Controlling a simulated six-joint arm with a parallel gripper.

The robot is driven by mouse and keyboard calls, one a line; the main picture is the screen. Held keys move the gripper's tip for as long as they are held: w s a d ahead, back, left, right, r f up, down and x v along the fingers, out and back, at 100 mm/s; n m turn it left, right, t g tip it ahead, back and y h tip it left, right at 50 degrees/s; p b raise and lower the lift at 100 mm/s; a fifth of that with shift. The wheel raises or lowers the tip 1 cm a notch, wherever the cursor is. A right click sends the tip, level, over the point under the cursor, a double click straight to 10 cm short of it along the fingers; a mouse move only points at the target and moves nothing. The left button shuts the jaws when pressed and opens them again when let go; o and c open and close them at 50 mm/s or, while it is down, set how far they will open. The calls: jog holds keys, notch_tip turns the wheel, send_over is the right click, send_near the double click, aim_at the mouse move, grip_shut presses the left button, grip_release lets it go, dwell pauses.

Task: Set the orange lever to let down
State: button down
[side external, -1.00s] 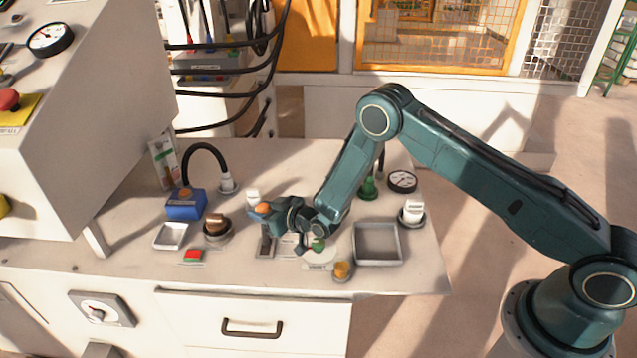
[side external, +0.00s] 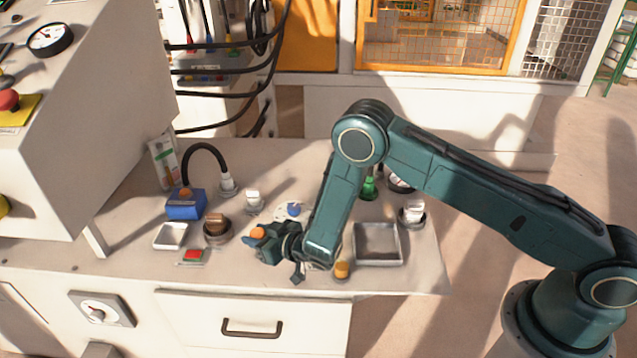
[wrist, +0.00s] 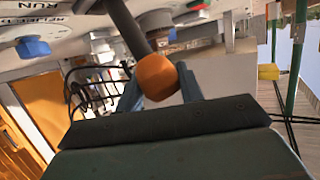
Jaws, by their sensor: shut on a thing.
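The orange lever's ball knob (side external: 258,232) sits at the fingertips of my gripper (side external: 256,240), low over the front part of the bench. In the wrist view the orange knob (wrist: 156,77) is between the two fingers (wrist: 160,84), which are shut on it. The lever's dark shaft (wrist: 127,28) runs from the knob to the bench panel. In the side view my gripper hides the shaft and the lever's base. The lettering for the lever's positions cannot be read there.
A blue knob (side external: 293,209) stands behind my gripper and a yellow-orange knob (side external: 342,269) to its right. A red button (side external: 193,255), brown block (side external: 216,222) and blue box (side external: 185,204) are to the left. An empty grey tray (side external: 377,257) lies to the right.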

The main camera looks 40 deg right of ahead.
jog(key=shift+s+a+f, duration=0.2)
jog(key=shift+s+f, duration=0.1)
jog(key=c, duration=1.2)
grip_release()
jog(key=shift+o, duration=1.3)
jog(key=shift+w+r, duration=0.1)
jog(key=shift+d+r, duration=0.1)
jog(key=v, duration=0.7)
jog(key=shift+s, duration=0.2)
